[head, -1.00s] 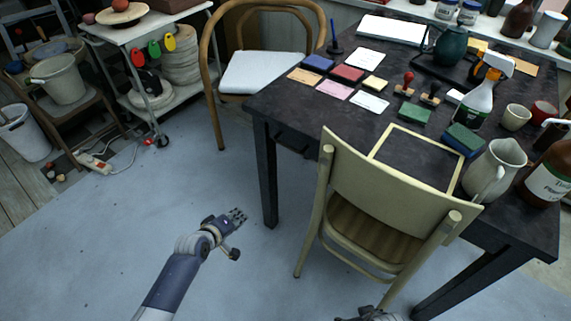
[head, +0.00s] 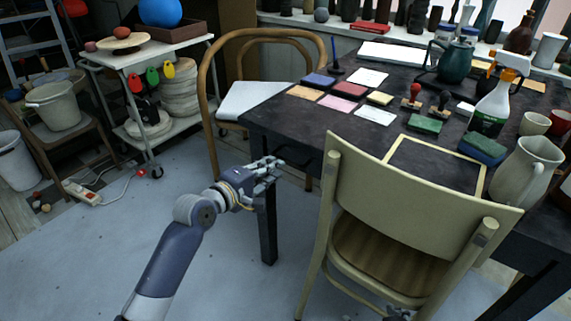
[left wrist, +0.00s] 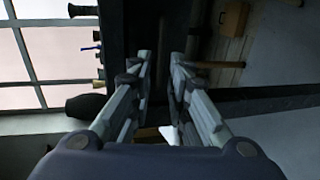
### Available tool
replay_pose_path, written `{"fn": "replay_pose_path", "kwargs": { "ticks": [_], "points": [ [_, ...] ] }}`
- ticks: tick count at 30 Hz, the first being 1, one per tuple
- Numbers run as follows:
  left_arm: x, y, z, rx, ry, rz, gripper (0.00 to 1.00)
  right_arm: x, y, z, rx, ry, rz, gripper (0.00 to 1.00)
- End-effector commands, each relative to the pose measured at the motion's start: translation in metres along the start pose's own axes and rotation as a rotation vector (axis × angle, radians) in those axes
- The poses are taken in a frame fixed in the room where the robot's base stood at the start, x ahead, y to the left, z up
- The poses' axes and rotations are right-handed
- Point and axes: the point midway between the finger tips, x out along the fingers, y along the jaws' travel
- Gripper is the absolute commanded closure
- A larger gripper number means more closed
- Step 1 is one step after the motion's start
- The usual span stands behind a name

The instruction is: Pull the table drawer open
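The dark table (head: 350,150) fills the right half of the head view. A dark drawer front with a handle (head: 298,156) shows faintly under its edge, left of the pale chair; it looks closed. My left gripper (head: 270,165) is at the table's near left corner, just left of the handle and apart from it as far as I can tell. In the left wrist view its two fingers (left wrist: 162,62) stand apart, with a dark surface beyond and nothing between them. My right gripper (head: 400,314) shows only a little at the bottom edge, partly hidden by the chair.
A pale chair (head: 420,190) stands against the table's front, right of the handle. A bentwood chair (head: 250,98) stands behind the table's left end. A trolley (head: 150,60) stands at the back left.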

Motion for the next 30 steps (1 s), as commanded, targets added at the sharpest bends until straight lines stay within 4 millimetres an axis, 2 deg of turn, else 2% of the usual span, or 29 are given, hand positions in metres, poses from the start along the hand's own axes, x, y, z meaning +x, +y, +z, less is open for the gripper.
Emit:
{"fn": "replay_pose_path", "kwargs": {
  "ticks": [3,9,15,21,30],
  "points": [
    [0.018,-0.001,0.001,0.002,0.0,0.001,0.83,0.006,-0.003,-0.025,-0.002,0.116,-0.007,0.27],
    [0.042,-0.002,0.001,0.002,0.0,0.0,0.83,0.004,-0.009,-0.067,-0.005,0.308,-0.017,0.27],
    [0.059,-0.001,0.0,0.001,0.0,0.0,0.83,-0.003,-0.013,-0.098,-0.006,0.457,-0.027,0.27],
    [0.066,-0.001,0.0,0.002,0.001,0.0,0.83,-0.009,-0.015,-0.113,-0.006,0.528,-0.031,0.27],
    [0.067,0.0,0.0,0.002,0.001,0.0,0.83,-0.01,-0.015,-0.115,-0.006,0.538,-0.031,0.27]
  ]
}}
